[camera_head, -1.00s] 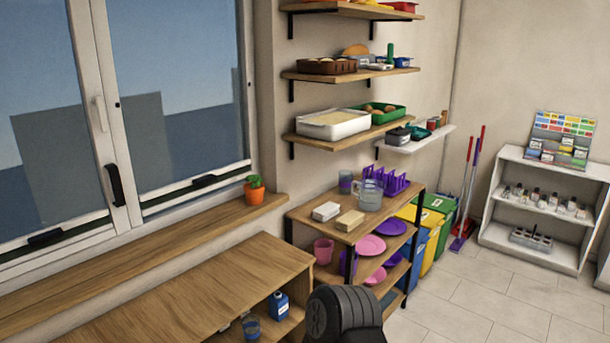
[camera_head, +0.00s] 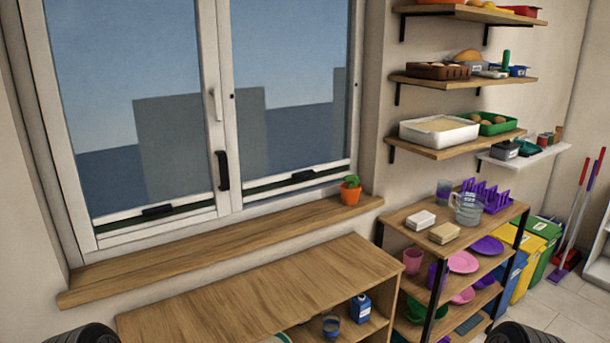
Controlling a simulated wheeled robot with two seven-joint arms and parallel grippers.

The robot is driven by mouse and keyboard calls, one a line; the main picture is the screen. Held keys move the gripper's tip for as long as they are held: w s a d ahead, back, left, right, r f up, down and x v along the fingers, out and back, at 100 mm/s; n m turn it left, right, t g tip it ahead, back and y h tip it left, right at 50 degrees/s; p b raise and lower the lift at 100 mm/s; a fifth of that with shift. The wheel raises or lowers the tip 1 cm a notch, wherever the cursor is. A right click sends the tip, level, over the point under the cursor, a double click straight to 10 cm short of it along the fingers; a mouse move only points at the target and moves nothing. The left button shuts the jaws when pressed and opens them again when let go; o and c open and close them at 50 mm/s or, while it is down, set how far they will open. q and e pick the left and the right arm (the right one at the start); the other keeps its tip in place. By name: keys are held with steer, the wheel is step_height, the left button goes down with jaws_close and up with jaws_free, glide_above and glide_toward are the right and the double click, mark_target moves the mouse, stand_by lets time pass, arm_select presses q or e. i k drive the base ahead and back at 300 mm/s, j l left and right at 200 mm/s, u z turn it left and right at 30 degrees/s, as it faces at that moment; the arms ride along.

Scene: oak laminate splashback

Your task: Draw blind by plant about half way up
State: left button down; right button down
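The plant (camera_head: 350,190) is a small green plant in an orange pot at the right end of the wooden sill. Beside it is the right window pane (camera_head: 290,90), with a dark bar and a black grip (camera_head: 303,176) low along its bottom edge. This looks like the bottom rail of a see-through blind near the sill; the fabric is hard to tell from the glass. The left pane (camera_head: 130,90) has a similar bar and black grip (camera_head: 157,211). Only dark rounded parts of my arms show at the bottom corners; neither gripper is in view.
A low wooden cabinet (camera_head: 270,285) stands in front of the sill (camera_head: 210,245). A black window handle (camera_head: 222,171) sits on the middle frame. To the right are a rack (camera_head: 460,235) with dishes and wall shelves (camera_head: 465,82). Free floor shows at the far right.

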mark_target(300, 173)
steer(key=i+l, duration=0.1)
steer(key=l, duration=0.25)
steer(key=i+l, duration=0.1)
steer(key=l, duration=0.25)
steer(key=i+l, duration=0.15)
steer(key=l, duration=0.2)
steer(key=i+l, duration=0.1)
steer(key=l, duration=0.25)
steer(key=i+l, duration=0.1)
steer(key=l, duration=0.25)
steer(key=l+u, duration=0.1)
steer(key=u, duration=1.65)
